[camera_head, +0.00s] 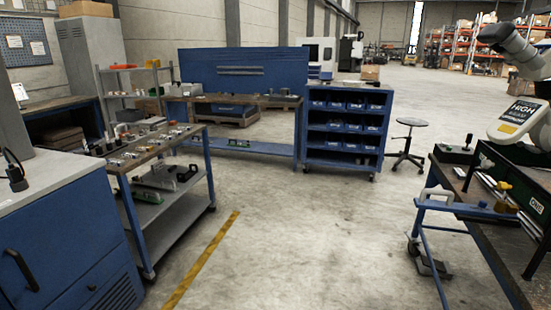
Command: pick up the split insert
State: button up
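I cannot pick out the split insert for certain. Many small metal and brass-coloured parts (140,153) stand on the top of the blue-framed cart at the left, too small to tell apart. A few small items (283,92) also lie on the workbench at the back, and a small yellow part (503,190) is on the bench at the right. My gripper is not in view.
A blue cabinet (65,240) stands at the front left. A blue bin rack (347,130) and a stool (408,125) stand at the back. The right bench (475,235) carries a green frame and white equipment (515,118). The middle floor (300,230) is clear.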

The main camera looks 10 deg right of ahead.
aim_at(460, 174)
jog(key=i+j+z, duration=0.1)
jog(key=i+z, duration=0.3)
jog(key=i+j+z, duration=0.6)
jog(key=i+z, duration=0.15)
jog(key=i+j+z, duration=0.45)
jog(key=j, duration=0.2)
jog(key=i+j+z, duration=0.25)
jog(key=j, duration=0.35)
jog(key=i+j+z, duration=0.1)
jog(key=j, duration=0.2)
jog(key=i+j+u, duration=0.8)
jog(key=i, duration=0.15)
jog(key=i+u, duration=0.4)
jog(key=i, duration=0.15)
jog(key=i+j+z, duration=0.1)
jog(key=i+z, duration=0.2)
jog(key=i, duration=0.15)
jog(key=i+j+z, duration=0.2)
jog(key=i+z, duration=0.15)
jog(key=i, duration=0.1)
